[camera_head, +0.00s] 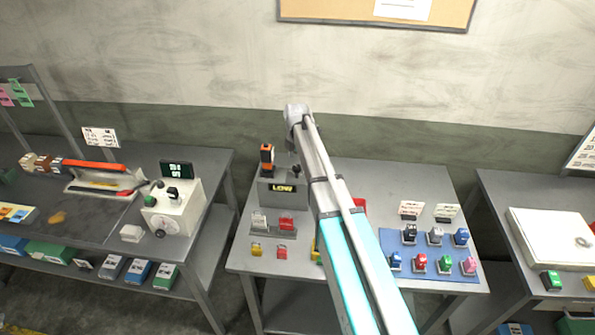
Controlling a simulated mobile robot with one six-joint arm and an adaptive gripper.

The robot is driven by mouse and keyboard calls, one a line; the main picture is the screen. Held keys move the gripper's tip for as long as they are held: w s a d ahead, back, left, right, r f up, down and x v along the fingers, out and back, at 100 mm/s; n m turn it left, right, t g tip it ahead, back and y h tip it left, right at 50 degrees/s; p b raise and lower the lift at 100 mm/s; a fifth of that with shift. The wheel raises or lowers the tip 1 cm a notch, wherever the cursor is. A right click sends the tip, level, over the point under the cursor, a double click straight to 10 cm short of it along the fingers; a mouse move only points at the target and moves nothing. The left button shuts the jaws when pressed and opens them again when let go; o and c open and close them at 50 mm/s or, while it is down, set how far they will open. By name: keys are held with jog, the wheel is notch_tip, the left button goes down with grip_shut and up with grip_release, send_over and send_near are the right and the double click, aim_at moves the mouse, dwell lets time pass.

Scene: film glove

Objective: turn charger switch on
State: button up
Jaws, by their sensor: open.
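The charger (283,194) is a grey box at the back left of the middle table, with a yellow "LOW" sign on its front. An orange and black battery (266,158) stands upright on its left side. A small dark knob (296,171) shows at its right side, next to my arm; I cannot tell its setting. My arm reaches up from the bottom, and my gripper (293,143) is at its far end, small and mostly hidden, above and behind the charger's right side. It is open, and I see nothing held. I cannot tell whether it touches the charger.
Red and grey blocks sit on a rack (273,233) before the charger, with small padlock-like items nearby. A blue mat (433,271) with several coloured items lies at right. A white machine (175,211) stands on the left table. My arm hides the table's middle.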

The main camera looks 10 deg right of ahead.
aim_at(297, 167)
jog(key=shift+f+b, duration=1.25)
jog(key=shift+f, duration=0.3)
jog(key=shift+c, duration=0.3)
jog(key=c, duration=1.1)
